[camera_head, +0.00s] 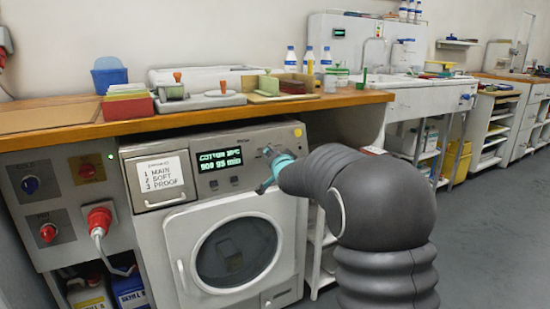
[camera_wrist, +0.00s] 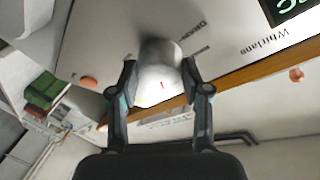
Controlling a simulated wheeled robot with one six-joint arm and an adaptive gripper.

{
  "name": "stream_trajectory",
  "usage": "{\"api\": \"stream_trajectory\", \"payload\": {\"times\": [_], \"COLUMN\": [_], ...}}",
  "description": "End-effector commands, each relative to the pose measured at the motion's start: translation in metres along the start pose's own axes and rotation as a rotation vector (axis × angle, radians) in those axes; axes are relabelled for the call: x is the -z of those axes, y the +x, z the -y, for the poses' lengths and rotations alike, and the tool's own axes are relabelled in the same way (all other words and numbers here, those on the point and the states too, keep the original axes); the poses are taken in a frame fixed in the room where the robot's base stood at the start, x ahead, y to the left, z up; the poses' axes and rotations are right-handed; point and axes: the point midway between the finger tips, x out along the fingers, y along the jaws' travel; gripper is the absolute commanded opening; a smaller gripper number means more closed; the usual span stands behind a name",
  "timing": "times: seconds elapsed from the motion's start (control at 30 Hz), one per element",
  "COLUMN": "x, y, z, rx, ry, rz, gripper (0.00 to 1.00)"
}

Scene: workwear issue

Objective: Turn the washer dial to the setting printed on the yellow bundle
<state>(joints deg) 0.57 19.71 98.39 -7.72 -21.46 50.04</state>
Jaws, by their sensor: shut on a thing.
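The washer (camera_head: 290,235) stands under the wooden counter, its round door closed. Its lit display (camera_head: 219,160) shows green text that seems to begin with "COTTON"; the rest is hard to read. My gripper (camera_head: 270,168) is at the right of the washer's panel and hides the dial in the head view. In the wrist view, the pale dial (camera_wrist: 158,72) sits between the two fingers of my gripper (camera_wrist: 160,88), which is shut on it. A small red mark shows on the dial. Print beside it seems to read "DRAIN". I cannot make out a yellow bundle with a readable setting.
A card on the drawer (camera_head: 162,174) reads "MAIN, SOFT, PROOF". The wooden counter (camera_head: 60,135) above holds trays, bottles and a blue bin (camera_head: 109,76). A red plug (camera_head: 99,218) is on the left panel. Grey floor (camera_head: 480,240) is clear at right.

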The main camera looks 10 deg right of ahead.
Motion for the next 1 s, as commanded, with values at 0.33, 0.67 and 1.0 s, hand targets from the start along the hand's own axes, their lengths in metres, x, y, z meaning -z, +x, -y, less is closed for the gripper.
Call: {"api": "stream_trajectory", "payload": {"times": [0.33,0.67,1.0], "x": [0.0009,0.001,0.0009], "y": [0.0001,0.0001,0.0001], "z": [0.001,0.001,0.001], "rx": [-0.043,-0.051,-0.05], "ry": [0.132,0.152,0.152], "rz": [0.007,0.008,0.008], "gripper": [0.12,0.12,0.73]}}
